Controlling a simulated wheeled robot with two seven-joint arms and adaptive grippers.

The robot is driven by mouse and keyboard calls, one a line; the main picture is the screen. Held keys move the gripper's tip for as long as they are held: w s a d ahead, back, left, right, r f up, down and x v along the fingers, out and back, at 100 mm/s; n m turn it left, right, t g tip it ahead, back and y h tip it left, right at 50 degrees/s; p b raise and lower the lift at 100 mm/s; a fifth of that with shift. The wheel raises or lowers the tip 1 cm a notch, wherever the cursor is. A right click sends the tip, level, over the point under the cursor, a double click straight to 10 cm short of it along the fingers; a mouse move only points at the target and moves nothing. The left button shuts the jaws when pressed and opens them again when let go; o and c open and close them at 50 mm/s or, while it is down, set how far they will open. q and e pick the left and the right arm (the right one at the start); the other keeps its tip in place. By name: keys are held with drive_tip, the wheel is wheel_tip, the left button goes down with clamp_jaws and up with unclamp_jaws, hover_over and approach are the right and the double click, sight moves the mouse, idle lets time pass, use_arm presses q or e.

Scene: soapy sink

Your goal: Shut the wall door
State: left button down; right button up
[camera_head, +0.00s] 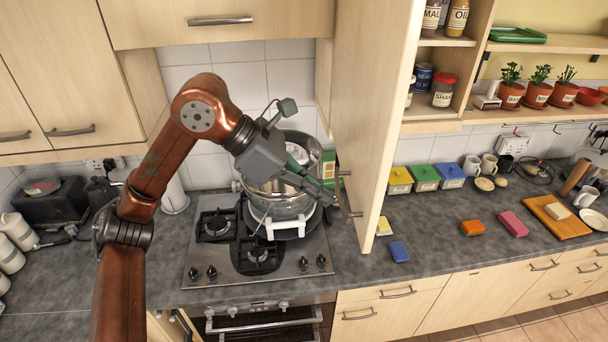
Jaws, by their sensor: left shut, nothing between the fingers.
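The wall door (374,105) is a tall pale wood cabinet door. It stands open, sticking out from the wall cupboard (448,75) toward me, so the shelves with jars show on its right. A dark handle (346,200) shows low on the door's left face. My left gripper (330,196) is shut and empty, on the left side of the door, with its fingers pointing right and down near the handle. I cannot tell whether it touches the door. My right gripper is not in view.
A steel pot (277,204) stands on the hob (218,262) just under my left gripper. Jars (443,90) fill the open cupboard. Coloured boxes (425,177), sponges (472,228) and a cutting board (556,221) lie on the counter to the right. Other wall cupboards are shut.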

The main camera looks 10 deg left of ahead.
sight(361, 207)
use_arm(q)
drive_tip(key=d, duration=0.1)
drive_tip(key=d+p, duration=0.1)
drive_tip(key=d, duration=0.1)
drive_tip(key=w+d+f, duration=0.1)
drive_tip(key=shift+d+p, duration=0.25)
drive_tip(key=shift+p, duration=0.1)
drive_tip(key=shift+w+d+f, duration=0.1)
drive_tip(key=shift+d, duration=0.25)
